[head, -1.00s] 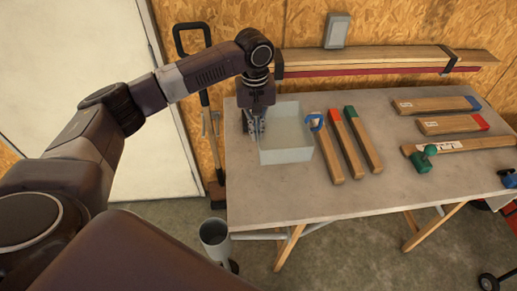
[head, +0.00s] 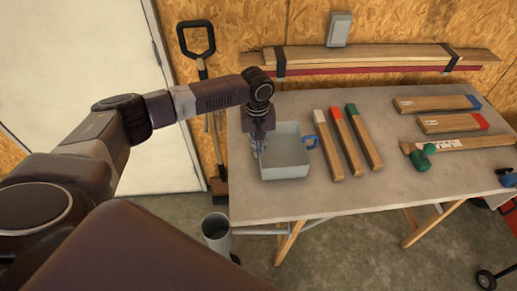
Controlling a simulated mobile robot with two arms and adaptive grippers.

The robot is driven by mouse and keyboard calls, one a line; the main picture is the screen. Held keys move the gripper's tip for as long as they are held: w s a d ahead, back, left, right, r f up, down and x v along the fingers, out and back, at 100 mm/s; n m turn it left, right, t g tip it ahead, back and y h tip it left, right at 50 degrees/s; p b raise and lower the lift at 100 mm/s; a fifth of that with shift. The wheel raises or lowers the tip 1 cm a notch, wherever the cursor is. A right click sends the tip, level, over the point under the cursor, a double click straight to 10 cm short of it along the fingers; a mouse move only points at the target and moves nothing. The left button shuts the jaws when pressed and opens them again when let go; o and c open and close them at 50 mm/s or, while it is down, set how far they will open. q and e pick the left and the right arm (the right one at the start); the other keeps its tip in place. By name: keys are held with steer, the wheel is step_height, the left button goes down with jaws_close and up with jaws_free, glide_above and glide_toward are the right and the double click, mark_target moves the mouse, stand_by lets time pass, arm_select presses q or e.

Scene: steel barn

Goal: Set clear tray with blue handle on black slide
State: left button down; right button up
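The clear tray (head: 287,172) is an open, pale box at the left part of the grey table. I cannot make out a black slide in this view. My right gripper is not in view.
Several wooden bars with coloured ends (head: 345,145) lie right of the tray on the table (head: 400,190). A green-knobbed tool (head: 422,156) lies farther right. Planks (head: 370,57) are stacked behind. A grey bin (head: 216,232) stands below the table's left edge. The table's front middle is clear.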

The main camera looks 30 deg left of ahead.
arm_select(q)
steer(key=c, duration=2.2)
jaws_free()
steer(key=shift+o, duration=0.2)
